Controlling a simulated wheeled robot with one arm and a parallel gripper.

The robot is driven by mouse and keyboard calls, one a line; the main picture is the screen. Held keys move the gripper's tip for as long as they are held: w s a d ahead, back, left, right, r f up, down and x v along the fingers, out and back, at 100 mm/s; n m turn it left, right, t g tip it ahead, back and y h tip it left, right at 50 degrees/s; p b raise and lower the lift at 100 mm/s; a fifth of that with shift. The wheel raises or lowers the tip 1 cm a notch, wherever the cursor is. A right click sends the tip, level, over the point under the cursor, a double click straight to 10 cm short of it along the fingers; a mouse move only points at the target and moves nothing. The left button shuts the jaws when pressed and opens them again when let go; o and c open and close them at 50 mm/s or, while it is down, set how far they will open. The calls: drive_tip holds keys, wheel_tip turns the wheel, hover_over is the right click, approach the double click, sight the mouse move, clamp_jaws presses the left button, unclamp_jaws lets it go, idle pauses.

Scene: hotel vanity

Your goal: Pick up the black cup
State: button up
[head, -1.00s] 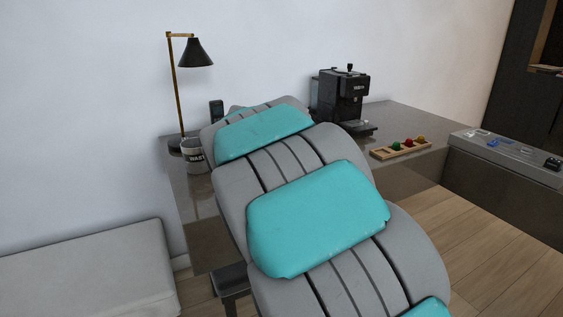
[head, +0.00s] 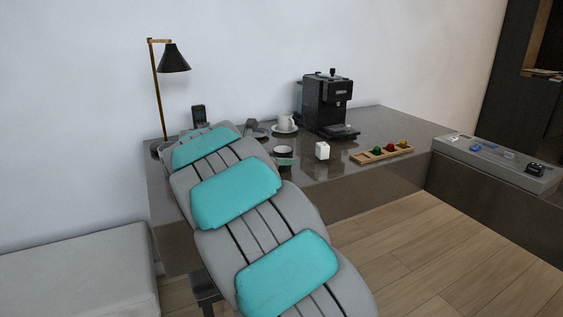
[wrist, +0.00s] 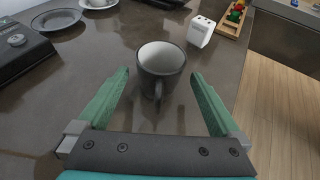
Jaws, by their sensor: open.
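The black cup (wrist: 161,70) stands upright on the dark counter, dark outside and pale inside, its handle toward my gripper in the wrist view. It shows in the head view (head: 284,150), partly hidden by my gripper. My gripper (wrist: 159,76) is open and empty, with one green finger on each side of the near part of the cup. The cup's body lies at and just beyond the fingertips, with a gap on both sides. I cannot tell how their heights compare.
A white cube-shaped plug (wrist: 201,31) stands right of the cup. Behind are a white cup on a saucer (head: 286,121) and a black coffee machine (head: 327,104). A wooden tray (head: 382,153) with coloured pods lies right.

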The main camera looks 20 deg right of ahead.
sight(282, 151)
drive_tip(key=x, duration=0.3)
drive_tip(key=shift+f, duration=0.15)
drive_tip(key=c, duration=1.5)
drive_tip(key=shift+a+r, duration=0.1)
drive_tip(key=shift+r, duration=0.15)
